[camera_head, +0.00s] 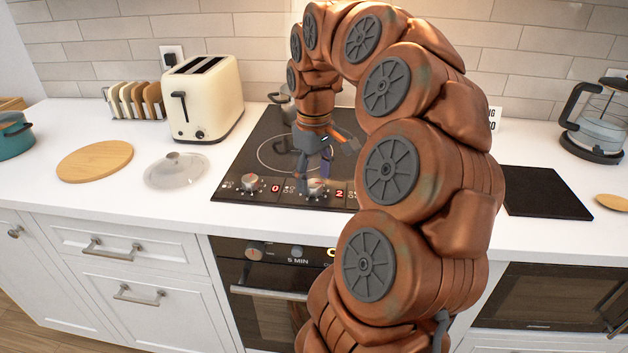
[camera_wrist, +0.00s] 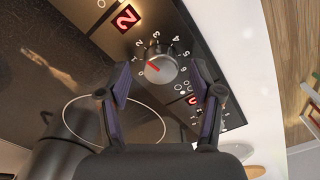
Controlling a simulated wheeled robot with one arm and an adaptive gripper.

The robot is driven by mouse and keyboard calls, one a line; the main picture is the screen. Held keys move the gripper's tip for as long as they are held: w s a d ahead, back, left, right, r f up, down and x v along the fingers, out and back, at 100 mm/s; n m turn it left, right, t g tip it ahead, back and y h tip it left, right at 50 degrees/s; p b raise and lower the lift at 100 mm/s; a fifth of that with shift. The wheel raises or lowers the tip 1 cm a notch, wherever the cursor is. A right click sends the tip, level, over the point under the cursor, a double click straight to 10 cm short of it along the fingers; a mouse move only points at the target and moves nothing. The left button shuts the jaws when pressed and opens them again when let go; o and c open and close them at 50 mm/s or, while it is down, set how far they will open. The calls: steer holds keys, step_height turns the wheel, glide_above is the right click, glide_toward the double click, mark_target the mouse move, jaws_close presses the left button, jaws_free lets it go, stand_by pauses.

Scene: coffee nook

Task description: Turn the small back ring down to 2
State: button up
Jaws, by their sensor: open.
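The black cooktop (camera_head: 262,138) has a front control strip with two silver knobs. My gripper (camera_head: 318,172) is open above the right knob (camera_head: 317,187), pointing down. In the wrist view, that knob (camera_wrist: 160,62) lies between the two fingertips (camera_wrist: 160,74), with space on both sides. Its scale runs from 0 to 6, and its red mark points toward the low numbers, near 1. A red display (camera_wrist: 125,18) beside it reads 2; it also shows in the head view (camera_head: 339,193). The left knob (camera_head: 250,183) has a display (camera_head: 275,188) reading 0.
A metal pot (camera_head: 285,98) stands at the back of the cooktop, partly hidden by my arm. A glass lid (camera_head: 176,170), a cream toaster (camera_head: 203,98) and a round board (camera_head: 95,161) are to the left. A glass kettle (camera_head: 598,118) stands at the far right.

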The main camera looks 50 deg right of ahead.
mark_target(313, 184)
step_height(313, 184, up, 11)
stand_by(0.7)
steer(key=shift+f, duration=0.1)
stand_by(0.5)
steer(key=s+a+f+n+p, duration=0.1)
steer(key=a+p, duration=0.2)
steer(key=a, duration=0.6)
steer(key=s+a+n+p, duration=0.1)
steer(key=s+a+p, duration=0.15)
steer(key=a, duration=0.65)
steer(key=s+a+f+m+g+p, duration=0.1)
steer(key=s+a+f+m+p, duration=0.1)
steer(key=s+a+f+p, duration=0.4)
steer(key=s+a+f, duration=0.1)
steer(key=s+a, duration=0.3)
steer(key=s, duration=0.3)
steer(key=shift+s+f+g, duration=0.2)
steer(key=shift+s+g, duration=0.2)
